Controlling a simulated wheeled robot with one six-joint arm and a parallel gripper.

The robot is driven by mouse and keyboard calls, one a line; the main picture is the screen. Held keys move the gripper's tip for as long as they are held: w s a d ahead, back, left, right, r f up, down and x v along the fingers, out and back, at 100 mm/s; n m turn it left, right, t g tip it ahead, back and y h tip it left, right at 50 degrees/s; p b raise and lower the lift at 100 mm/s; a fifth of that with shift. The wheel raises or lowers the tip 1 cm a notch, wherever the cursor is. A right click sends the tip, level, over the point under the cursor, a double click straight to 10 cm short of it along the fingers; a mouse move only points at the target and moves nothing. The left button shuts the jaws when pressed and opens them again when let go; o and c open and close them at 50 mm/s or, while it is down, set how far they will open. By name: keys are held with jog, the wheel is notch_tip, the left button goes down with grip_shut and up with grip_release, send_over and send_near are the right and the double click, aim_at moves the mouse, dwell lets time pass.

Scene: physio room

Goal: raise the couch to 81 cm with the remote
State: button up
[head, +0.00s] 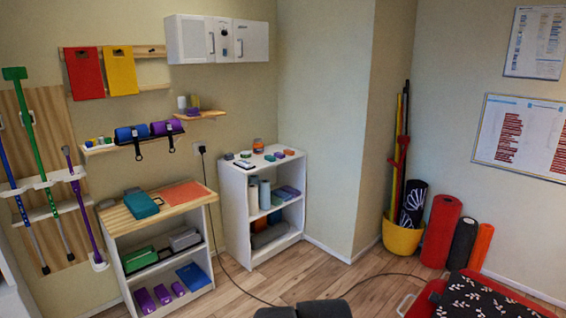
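A black cable (235,284) drops from a wall socket (200,148) and runs across the floor toward the lower right.
A wooden-topped shelf (150,211) stands at the left, beside a rack of crutches (40,160). A yellow bucket (402,237) and upright rolls (441,228) stand at the right. A red item (420,303) with a black patterned cushion (480,299) fills the lower right. Middle floor (310,276) is clear except for the cable.

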grip_shut()
dwell(1.4)
